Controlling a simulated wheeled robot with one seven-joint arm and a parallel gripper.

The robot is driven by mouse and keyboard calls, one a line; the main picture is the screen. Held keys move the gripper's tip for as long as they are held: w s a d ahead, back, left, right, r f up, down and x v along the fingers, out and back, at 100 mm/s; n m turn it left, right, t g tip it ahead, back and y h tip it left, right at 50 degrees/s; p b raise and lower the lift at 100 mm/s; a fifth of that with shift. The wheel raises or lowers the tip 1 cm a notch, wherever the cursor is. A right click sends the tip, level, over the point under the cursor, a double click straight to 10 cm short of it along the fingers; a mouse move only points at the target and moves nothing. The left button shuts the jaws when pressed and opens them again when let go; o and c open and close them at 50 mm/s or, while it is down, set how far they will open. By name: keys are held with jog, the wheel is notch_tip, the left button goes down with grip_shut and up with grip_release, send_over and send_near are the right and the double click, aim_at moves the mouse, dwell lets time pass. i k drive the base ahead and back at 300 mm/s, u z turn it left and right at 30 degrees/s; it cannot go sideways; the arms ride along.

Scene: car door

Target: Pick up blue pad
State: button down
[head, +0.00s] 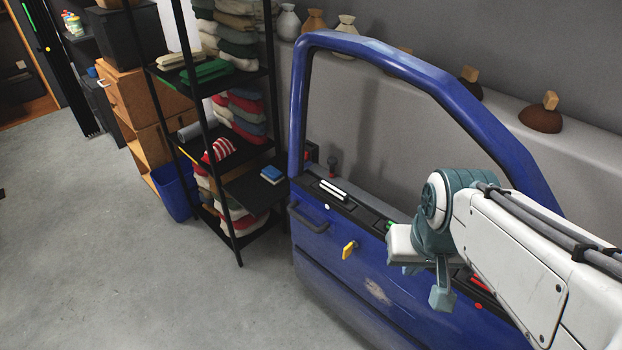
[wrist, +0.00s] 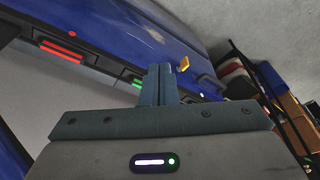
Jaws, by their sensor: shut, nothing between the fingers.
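The blue pad (head: 272,174) lies on a small black shelf board (head: 250,193) beside the left edge of the blue car door (head: 318,245) in the head view. I cannot make out the pad for certain in the wrist view. My gripper (head: 442,298) is in front of the car door, to the right of the pad and well apart from it. In the wrist view my gripper's fingers (wrist: 157,70) are pressed together with nothing between them.
A black rack (head: 205,115) with folded clothes stands left of the door. A blue bin (head: 175,192) stands beside it. The door carries a yellow handle (head: 349,249) and a raised window frame (head: 298,110). The grey floor (head: 90,270) at left is clear.

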aim_at(270, 173)
jog(key=u, duration=1.55)
jog(key=i, duration=2.55)
jog(key=z, duration=2.35)
